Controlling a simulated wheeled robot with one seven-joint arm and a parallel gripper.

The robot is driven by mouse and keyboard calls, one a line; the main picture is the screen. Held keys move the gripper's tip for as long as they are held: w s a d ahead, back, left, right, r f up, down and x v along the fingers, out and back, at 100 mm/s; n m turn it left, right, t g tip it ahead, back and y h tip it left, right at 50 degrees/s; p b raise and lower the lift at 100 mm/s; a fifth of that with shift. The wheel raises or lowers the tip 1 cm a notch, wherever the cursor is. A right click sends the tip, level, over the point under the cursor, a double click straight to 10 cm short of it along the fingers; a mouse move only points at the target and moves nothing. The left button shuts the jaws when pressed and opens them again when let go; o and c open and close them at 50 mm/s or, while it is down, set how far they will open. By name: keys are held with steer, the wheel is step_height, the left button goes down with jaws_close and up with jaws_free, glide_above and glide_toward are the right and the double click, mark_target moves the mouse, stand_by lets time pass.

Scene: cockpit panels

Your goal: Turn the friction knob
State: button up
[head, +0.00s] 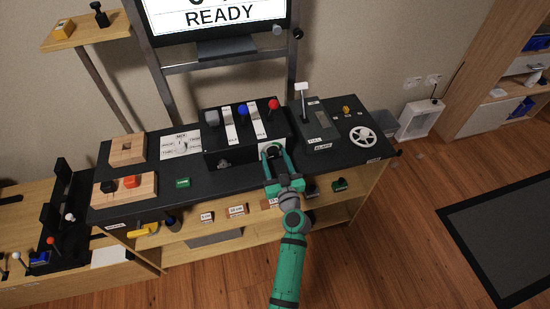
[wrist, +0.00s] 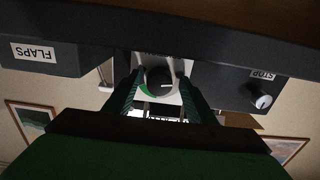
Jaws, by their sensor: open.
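My gripper (head: 272,151) is open at the front face of the black lever console (head: 245,147). In the wrist view its two fingers (wrist: 158,98) stand to the left and right of a dark round knob (wrist: 157,79) with a white pointer line. The knob sits on a pale plate with a green arc; the plate's wording is too dark to read, so I cannot confirm that this is the friction knob. Whether the fingers touch the knob is not clear. In the head view my gripper hides this knob.
A second knob (wrist: 262,97) beside a STOP label is to the right in the wrist view. A FLAPS box (wrist: 42,56) is to the left. Red (head: 273,104) and blue (head: 242,110) lever tops rise above the console. A white handwheel (head: 362,135) is on the right.

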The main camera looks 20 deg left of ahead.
steer(key=c, duration=1.1)
steer(key=shift+o, duration=0.3)
steer(key=shift+m, duration=0.3)
